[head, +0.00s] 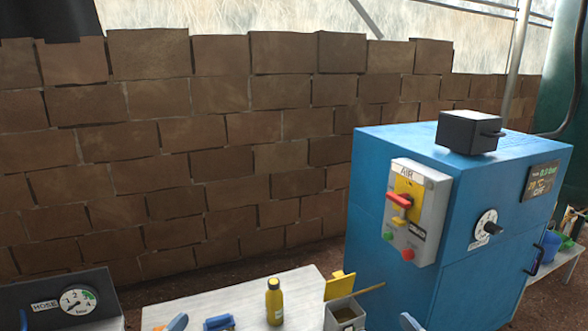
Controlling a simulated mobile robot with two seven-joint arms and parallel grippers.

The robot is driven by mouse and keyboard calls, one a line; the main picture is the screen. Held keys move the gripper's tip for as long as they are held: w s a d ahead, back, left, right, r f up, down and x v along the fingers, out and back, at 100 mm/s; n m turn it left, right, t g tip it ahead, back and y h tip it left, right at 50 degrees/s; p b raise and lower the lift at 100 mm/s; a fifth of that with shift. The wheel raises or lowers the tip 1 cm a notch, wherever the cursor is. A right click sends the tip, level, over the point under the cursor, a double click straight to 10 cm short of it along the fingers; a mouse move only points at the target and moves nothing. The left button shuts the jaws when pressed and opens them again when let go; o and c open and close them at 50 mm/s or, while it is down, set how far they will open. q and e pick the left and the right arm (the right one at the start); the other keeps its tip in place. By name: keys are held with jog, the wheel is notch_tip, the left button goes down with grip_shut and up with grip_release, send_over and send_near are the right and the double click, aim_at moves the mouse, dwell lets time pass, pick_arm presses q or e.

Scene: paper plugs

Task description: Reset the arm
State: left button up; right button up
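Only small blue-grey tips show at the bottom edge of the head view, one left and one right, set evenly about the middle. They look like parts of my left arm or gripper (178,322) and my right arm or gripper (411,322). The rest of both is below the picture. No fingers can be made out, so I cannot tell whether either is open or shut, or holds anything.
A pale table (245,293) carries a yellow bottle (274,302), a blue object (218,323) and an open grey bin (345,314) with a yellow lid. A blue machine (470,185) stands right, a dark HOSE timer box (70,300) left. A brick wall (215,160) closes the back.

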pick_arm(q)
jog(key=s+d+r+n+h+b, duration=0.1)
jog(key=s+d+r+b, duration=0.15)
jog(key=s, duration=0.75)
jog(key=s+d+r+h+b, duration=0.15)
jog(key=s+d, duration=0.25)
jog(key=s, duration=0.5)
pick_arm(e)
jog(key=s+a+r+m+y, duration=0.1)
jog(key=s+a+r, duration=0.15)
jog(key=s, duration=0.75)
jog(key=s+a+r+y, duration=0.15)
jog(key=s+a, duration=0.25)
jog(key=s, duration=0.5)
pick_arm(q)
jog(key=s+a+r+g+y+p, duration=0.3)
jog(key=a+r+g+y+p, duration=0.2)
jog(key=p, duration=3.4)
jog(key=a+g+y, duration=0.1)
jog(key=a, duration=0.1)
jog(key=shift+s+a+r+n+g, duration=0.25)
jog(key=shift+a+r+n+g, duration=0.05)
jog(key=shift+a+r+g, duration=0.1)
pick_arm(e)
jog(key=s+d+r+g+h, duration=0.3)
jog(key=d+r+g+h, duration=0.2)
jog(key=d+g+h, duration=0.1)
jog(key=shift+s+d+r+m+g, duration=0.3)
jog(key=shift+d+r+g, duration=0.1)
jog(key=shift+d, duration=0.5)
